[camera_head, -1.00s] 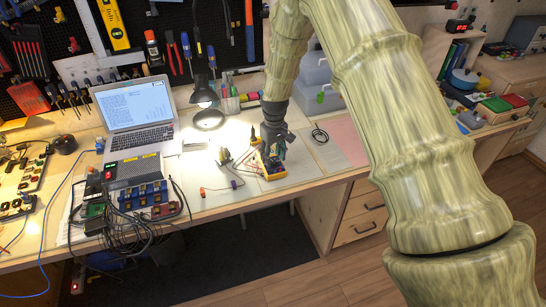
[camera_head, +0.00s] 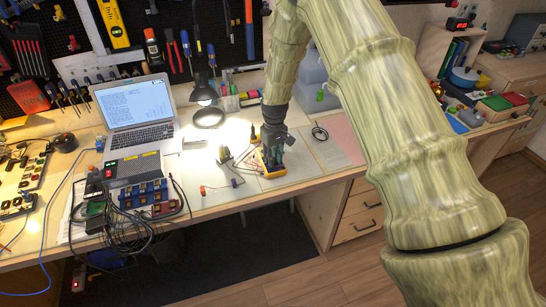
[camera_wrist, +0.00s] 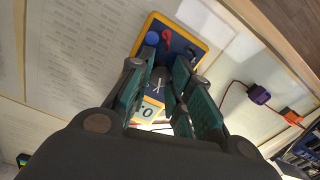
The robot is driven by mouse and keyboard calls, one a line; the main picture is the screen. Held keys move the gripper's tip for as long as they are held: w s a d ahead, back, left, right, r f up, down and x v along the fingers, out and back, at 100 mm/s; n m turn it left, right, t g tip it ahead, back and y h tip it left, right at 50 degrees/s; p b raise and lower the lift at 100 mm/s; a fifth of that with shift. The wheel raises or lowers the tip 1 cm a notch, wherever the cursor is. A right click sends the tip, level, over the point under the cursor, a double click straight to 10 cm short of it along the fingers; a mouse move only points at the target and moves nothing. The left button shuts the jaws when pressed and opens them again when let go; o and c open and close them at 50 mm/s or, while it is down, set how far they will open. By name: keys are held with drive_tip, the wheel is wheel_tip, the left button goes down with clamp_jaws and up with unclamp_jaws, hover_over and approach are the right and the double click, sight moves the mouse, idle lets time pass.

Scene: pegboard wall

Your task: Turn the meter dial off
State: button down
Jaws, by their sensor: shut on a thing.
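The meter (camera_head: 268,170) has a yellow-orange case and a dark face. It lies on papers on the workbench. In the wrist view the meter (camera_wrist: 197,38) shows a blue plug, a red plug and, between my fingers, a light display with dark digits. The dial (camera_wrist: 160,80) is a dark round part with a light mark, at the middle of the face. My gripper (camera_wrist: 168,92) is over the meter with its green-padded fingers on both sides of the dial, closed on it. It also shows in the head view (camera_head: 271,155). The fingers hide part of the meter's face.
A desk lamp (camera_head: 206,95) and a laptop (camera_head: 137,108) stand to the left. Tangled cables and blue modules (camera_head: 143,193) lie at the front left. A coiled black cable (camera_head: 320,133) lies to the right.

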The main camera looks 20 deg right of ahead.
drive_tip(key=n, duration=0.4)
drive_tip(key=shift+n, duration=2.4)
drive_tip(key=c, duration=1.3)
unclamp_jaws()
drive_tip(key=shift+o, duration=0.2)
wheel_tip(320, 180, up, 12)
drive_tip(key=shift+w, duration=0.2)
